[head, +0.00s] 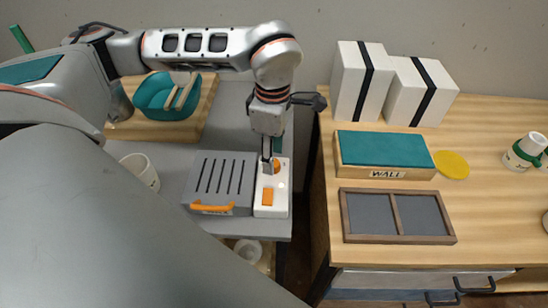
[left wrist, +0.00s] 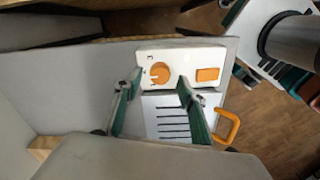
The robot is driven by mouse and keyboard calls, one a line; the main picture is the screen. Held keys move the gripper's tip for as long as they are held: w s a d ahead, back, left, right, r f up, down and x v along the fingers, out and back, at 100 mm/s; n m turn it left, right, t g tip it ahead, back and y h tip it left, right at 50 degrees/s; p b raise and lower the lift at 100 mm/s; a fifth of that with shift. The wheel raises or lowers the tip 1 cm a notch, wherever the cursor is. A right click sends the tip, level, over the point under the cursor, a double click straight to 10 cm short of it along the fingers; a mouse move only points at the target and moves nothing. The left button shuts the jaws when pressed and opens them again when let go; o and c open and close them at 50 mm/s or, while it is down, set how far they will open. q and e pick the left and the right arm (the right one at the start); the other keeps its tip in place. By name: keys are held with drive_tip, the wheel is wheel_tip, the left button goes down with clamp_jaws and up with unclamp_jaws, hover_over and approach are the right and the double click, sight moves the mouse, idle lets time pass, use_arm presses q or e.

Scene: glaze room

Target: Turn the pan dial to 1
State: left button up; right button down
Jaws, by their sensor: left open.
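The pan dial is a round orange knob (head: 277,167) at the far end of a white panel (head: 259,206). It also shows in the left wrist view (left wrist: 160,72), with small dark marks beside it that I cannot read. My left gripper (head: 267,168) points down at the dial, and in the head view it hides part of it. In the left wrist view the gripper (left wrist: 159,84) is open, its green-padded fingers apart to either side of the dial. I cannot tell whether a finger touches it. My right gripper is not in view.
An orange rectangular switch (head: 267,197) sits on the same panel. A grey slotted box (head: 222,180) with an orange handle (head: 211,208) adjoins it. A white cup (head: 141,170) and teal bowl (head: 166,97) stand left. A wooden counter (head: 490,200) lies right across a gap.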

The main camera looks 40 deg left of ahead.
use_arm(q)
drive_tip(key=shift+f, duration=0.85)
drive_tip(key=c, duration=1.1)
